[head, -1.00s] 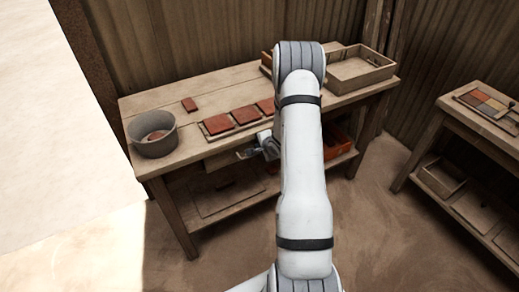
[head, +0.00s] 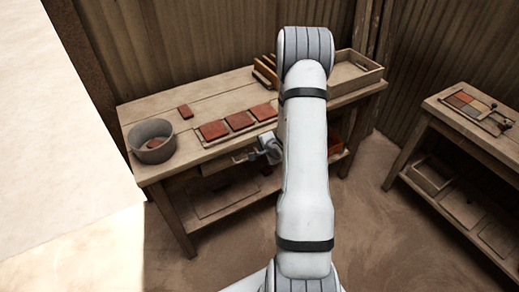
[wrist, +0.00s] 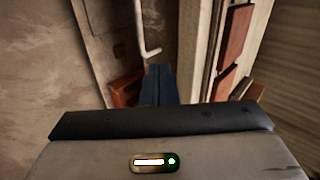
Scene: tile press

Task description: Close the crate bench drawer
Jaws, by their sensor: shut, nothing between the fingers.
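The wooden bench (head: 160,172) carries an open wooden crate (head: 372,77) at its back right. Under the bench top is a drawer with a pale front (head: 216,164), partly hidden by my gripper and arm; I cannot tell how far it stands out. My gripper (head: 240,157) is shut and empty, beside the drawer under the bench's front edge. In the wrist view, the shut fingers (wrist: 158,84) are close to the end of a bent metal handle (wrist: 149,40); I cannot tell whether they touch.
On the bench top are a grey bucket (head: 151,144), a loose tile (head: 185,111) and a row of red tiles (head: 239,120). Boards and boxes lie on the lower shelf. A second table (head: 445,110) stands at the right, with bare floor (head: 340,225) between.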

